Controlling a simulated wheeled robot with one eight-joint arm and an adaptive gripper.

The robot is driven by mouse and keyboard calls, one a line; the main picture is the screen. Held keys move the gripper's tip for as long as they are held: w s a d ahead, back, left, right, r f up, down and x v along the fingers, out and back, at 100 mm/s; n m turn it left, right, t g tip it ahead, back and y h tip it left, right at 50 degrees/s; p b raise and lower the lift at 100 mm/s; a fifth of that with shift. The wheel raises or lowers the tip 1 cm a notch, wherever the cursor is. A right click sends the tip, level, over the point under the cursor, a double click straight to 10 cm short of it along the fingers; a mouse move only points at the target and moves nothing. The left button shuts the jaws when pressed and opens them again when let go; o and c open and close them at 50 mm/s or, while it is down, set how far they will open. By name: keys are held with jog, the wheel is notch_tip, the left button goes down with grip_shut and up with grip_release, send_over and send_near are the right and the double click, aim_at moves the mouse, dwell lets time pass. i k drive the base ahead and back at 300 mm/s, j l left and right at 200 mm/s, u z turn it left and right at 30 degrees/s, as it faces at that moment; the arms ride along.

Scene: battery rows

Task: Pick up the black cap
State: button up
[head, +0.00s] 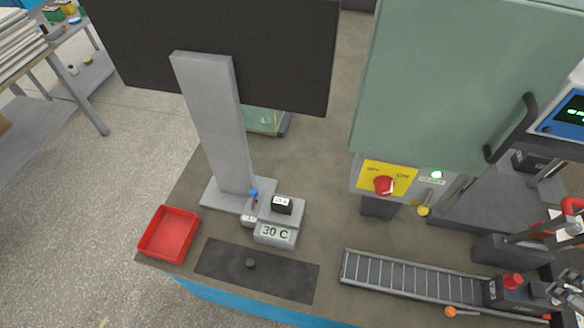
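A small round black cap (250,264) sits near the middle of a flat dark mat (218,262) at the front of the bench. It is dark on dark, so its exact shape is hard to make out. I cannot make out my gripper in the head view. Nothing touches the cap.
A red tray (169,234) stands left of the mat. Behind the mat are a box marked 30 C (275,234), a small black block (281,205) and a grey column (218,125). A roller conveyor (410,279) and green cabinet (450,85) are to the right.

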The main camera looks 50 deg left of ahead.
aim_at(250, 264)
jog(key=u, duration=2.65)
